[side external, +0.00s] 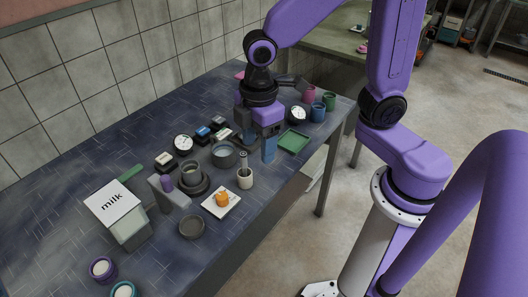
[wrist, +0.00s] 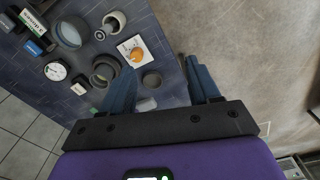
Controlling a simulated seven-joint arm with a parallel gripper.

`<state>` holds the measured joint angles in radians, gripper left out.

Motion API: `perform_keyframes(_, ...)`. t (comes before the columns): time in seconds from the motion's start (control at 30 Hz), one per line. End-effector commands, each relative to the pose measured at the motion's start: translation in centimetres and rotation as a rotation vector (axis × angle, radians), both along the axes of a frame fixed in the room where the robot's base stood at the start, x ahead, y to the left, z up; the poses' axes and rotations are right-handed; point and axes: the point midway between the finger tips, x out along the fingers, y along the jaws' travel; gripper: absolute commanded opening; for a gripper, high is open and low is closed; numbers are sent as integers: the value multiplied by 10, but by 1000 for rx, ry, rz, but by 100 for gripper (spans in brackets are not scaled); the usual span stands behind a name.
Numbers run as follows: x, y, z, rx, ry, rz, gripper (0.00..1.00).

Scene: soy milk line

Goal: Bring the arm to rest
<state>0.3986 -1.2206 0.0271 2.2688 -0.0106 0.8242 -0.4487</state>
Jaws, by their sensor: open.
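My gripper (side external: 260,147) is above the dark blue worktop (side external: 75,222), near its front edge. Its blue fingers point down. In the wrist view the two fingers (wrist: 157,72) stand apart with nothing held between them. A mortar with a pestle (side external: 245,178) stands just left of the fingers in the side view, and a green tray (side external: 293,142) lies to their right. I cannot tell the exact height of the fingertips above the worktop.
Coloured cups (side external: 318,111) stand at the far right. Floor lies beyond the front edge.

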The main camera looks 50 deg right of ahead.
Motion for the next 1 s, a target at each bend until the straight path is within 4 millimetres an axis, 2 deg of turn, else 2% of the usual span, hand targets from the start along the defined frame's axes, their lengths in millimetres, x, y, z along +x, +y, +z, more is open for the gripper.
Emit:
perform_keyframes(0.03, -12, -7, 3, 4, -1, -13, 61)
perform_keyframes(0.3, -75, -44, 14, 14, 3, -97, 61)
perform_keyframes(0.5, -114, -68, 17, 19, 7, -151, 61)
perform_keyframes(0.7, -134, -81, 18, 20, 11, -178, 61)
perform_keyframes(1.0, -136, -83, 18, 19, 12, -181, 61)
